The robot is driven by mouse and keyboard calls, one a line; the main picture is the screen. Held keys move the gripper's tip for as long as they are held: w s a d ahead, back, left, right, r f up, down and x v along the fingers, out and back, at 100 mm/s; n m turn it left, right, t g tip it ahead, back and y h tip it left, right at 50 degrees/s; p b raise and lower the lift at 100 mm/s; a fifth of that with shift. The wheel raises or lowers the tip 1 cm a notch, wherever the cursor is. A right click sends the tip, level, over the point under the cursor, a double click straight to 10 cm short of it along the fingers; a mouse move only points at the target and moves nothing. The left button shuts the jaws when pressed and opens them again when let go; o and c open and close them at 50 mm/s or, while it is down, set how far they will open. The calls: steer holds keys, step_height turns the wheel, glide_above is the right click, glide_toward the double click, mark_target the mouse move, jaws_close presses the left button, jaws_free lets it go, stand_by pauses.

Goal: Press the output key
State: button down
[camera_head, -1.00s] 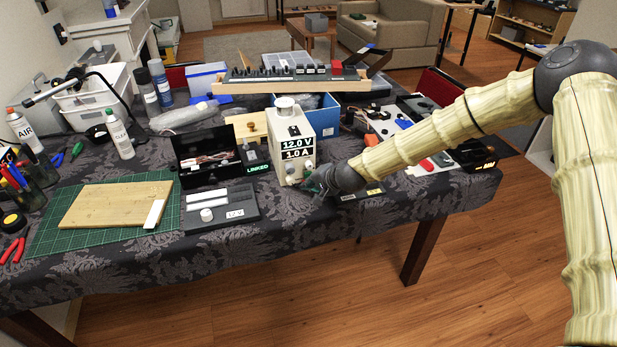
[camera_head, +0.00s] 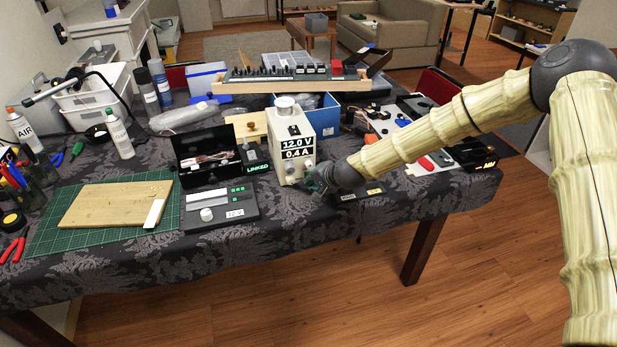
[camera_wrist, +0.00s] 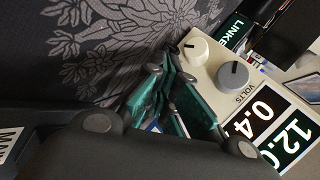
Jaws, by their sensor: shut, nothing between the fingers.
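The cream power supply (camera_head: 291,140) stands upright near the table's front edge, and its display (camera_head: 297,147) reads 12.0 V and 0.4 A. The wrist view shows its face at an angle, with a grey knob (camera_wrist: 233,75) by the word VOLTS and a white knob (camera_wrist: 196,51). My gripper (camera_head: 314,184) is at the lower right of this face. Its green fingers (camera_wrist: 170,72) are shut and empty beside the face. I cannot make out an output key; the fingers hide part of the lower face. Whether they touch it is unclear.
A dark panel (camera_head: 220,212) with a white knob and lit green marks lies to the left. An open black box (camera_head: 205,160) and a green LINKED label (camera_head: 257,168) are beside the supply.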

steer(key=shift+s, duration=0.1)
stand_by(0.3)
steer(key=shift+s+d, duration=0.1)
steer(key=shift+s, duration=0.25)
steer(key=shift+s+d, duration=0.3)
steer(key=shift+s, duration=0.65)
steer(key=shift+s+d, duration=0.3)
steer(key=shift+s, duration=0.65)
steer(key=shift+s+d, duration=0.3)
steer(key=shift+s, duration=0.65)
